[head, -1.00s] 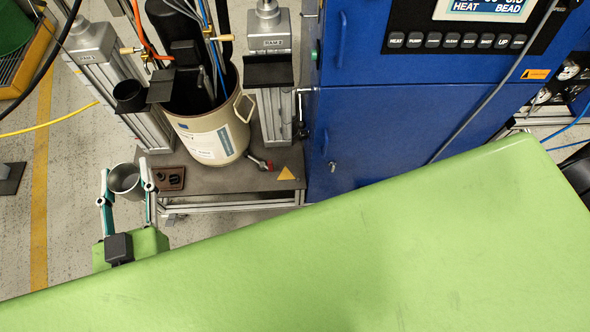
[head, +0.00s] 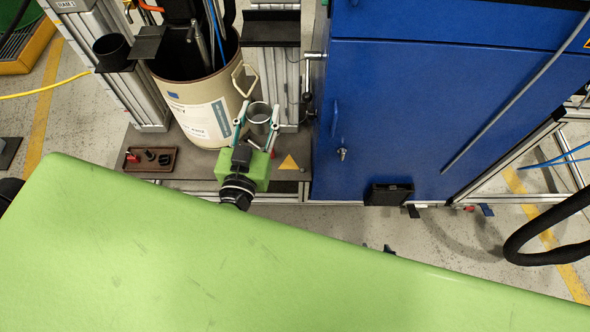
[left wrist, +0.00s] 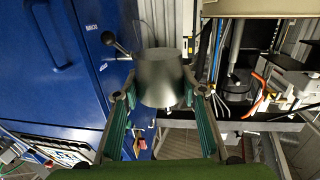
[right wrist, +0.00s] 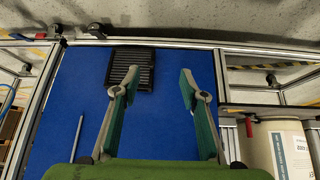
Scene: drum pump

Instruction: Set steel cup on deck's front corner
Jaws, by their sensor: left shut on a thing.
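The steel cup (head: 260,112) is a grey metal cylinder, mouth up in the head view. My left gripper (head: 257,122) is shut on it, with a finger on each side. In the left wrist view the cup (left wrist: 160,78) sits between the fingertips (left wrist: 159,92). The cup shows over the right part of the grey-brown deck (head: 195,165), beside the drum; I cannot tell its height above the deck. A yellow triangle marks the deck's front right corner. My right gripper (right wrist: 158,85) is open and empty, facing the blue cabinet.
The beige drum (head: 205,125) stands on the deck left of the cup. A brown tray (head: 135,166) with small parts lies at the deck's front left. The blue cabinet (head: 400,110) rises close on the right. A black vented box (right wrist: 132,66) is on the cabinet.

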